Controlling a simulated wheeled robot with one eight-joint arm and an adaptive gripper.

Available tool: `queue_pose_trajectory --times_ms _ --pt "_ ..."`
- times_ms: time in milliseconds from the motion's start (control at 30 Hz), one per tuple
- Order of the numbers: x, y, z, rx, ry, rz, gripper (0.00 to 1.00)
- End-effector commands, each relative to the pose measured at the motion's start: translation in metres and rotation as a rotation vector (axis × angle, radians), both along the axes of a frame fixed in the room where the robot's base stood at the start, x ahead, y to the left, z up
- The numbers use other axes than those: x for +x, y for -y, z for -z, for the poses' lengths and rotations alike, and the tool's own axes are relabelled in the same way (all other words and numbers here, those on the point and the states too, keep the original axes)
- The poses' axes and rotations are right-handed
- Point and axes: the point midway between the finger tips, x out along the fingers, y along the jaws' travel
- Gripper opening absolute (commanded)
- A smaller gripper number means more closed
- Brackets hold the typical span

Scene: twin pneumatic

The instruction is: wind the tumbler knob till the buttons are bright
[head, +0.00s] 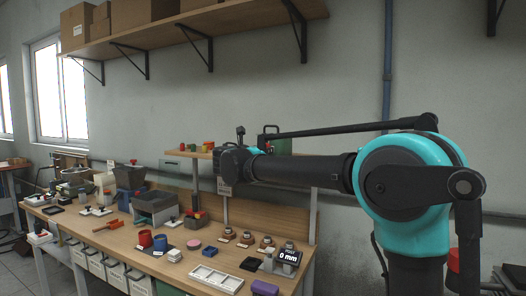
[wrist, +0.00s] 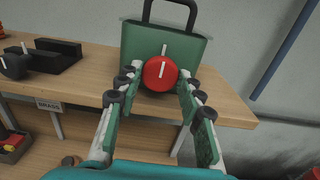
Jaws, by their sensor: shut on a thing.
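The tumbler knob (wrist: 160,74) is a round red knob on the front of a green case (wrist: 198,44) with a black carrying handle. The white line on the knob is close to upright, tilted slightly right at its top. A short pale mark stands on the case just above it. My gripper (wrist: 162,78) has its two fingers on either side of the knob and is shut on it. In the head view my gripper (head: 230,160) is at the raised shelf, and the green case (head: 277,144) is partly hidden behind my arm. I cannot make out any buttons.
The case stands near the right end of the wooden shelf (wrist: 235,108). A black holder (wrist: 50,60) sits left of it. Below, the workbench (head: 130,246) is crowded with trays, cups and a gauge reading 0 mm (head: 288,256). A blue pipe (head: 387,70) runs up the wall.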

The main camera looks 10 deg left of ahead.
Motion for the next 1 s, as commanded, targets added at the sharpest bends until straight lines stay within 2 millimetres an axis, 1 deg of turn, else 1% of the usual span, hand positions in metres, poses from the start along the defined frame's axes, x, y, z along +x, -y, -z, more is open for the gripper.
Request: queue_pose_trajectory --times_ms 167,367,1000 --pt "-0.0001 0.0000 0.0001 0.064 0.023 0.000 0.08" --pt "-0.0001 0.0000 0.0001 0.202 0.073 0.000 0.08" --pt "-0.0002 -0.0001 0.0003 0.772 0.279 0.000 0.08"
